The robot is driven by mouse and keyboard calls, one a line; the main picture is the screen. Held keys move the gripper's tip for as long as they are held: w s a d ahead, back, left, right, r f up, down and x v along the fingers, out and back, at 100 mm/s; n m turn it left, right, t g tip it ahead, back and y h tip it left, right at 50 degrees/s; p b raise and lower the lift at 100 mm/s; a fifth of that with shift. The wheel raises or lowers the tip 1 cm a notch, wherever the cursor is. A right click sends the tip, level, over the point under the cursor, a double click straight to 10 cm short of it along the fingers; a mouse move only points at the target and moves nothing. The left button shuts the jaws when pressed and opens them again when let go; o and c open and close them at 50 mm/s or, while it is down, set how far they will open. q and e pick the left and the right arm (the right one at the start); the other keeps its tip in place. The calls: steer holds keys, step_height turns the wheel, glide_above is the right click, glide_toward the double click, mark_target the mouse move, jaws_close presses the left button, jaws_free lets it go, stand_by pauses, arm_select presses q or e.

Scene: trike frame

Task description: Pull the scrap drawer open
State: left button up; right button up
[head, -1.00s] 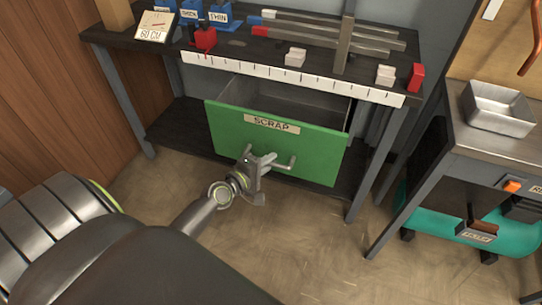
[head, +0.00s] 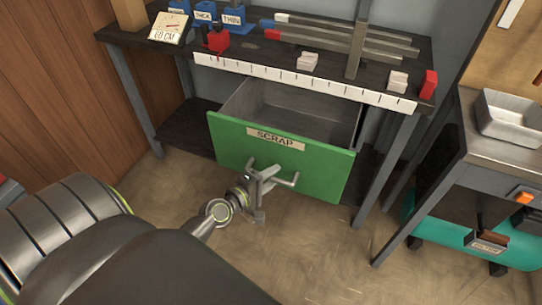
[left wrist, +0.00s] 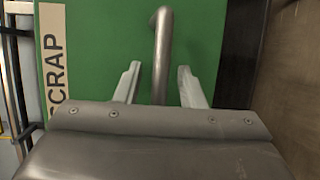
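The scrap drawer (head: 232,145) has a green front with a SCRAP label (head: 276,138) and a grey metal handle (head: 285,181). It is partly pulled out beneath the workbench, and its grey inside looks empty where I can see it. My left gripper (head: 264,178) is at the left part of the handle. In the left wrist view, the handle bar (left wrist: 160,60) runs between the two fingers of the left gripper (left wrist: 159,85), with a visible gap on each side. The green drawer front (left wrist: 95,60) fills the background there. My right gripper is not in view.
The workbench (head: 135,45) carries blue bins, a ruler strip (head: 300,83), metal bars and small blocks. Its leg (head: 385,165) stands right of the drawer. A second bench with a metal tray (head: 508,118) is at the right. The floor (head: 310,240) before the drawer is clear.

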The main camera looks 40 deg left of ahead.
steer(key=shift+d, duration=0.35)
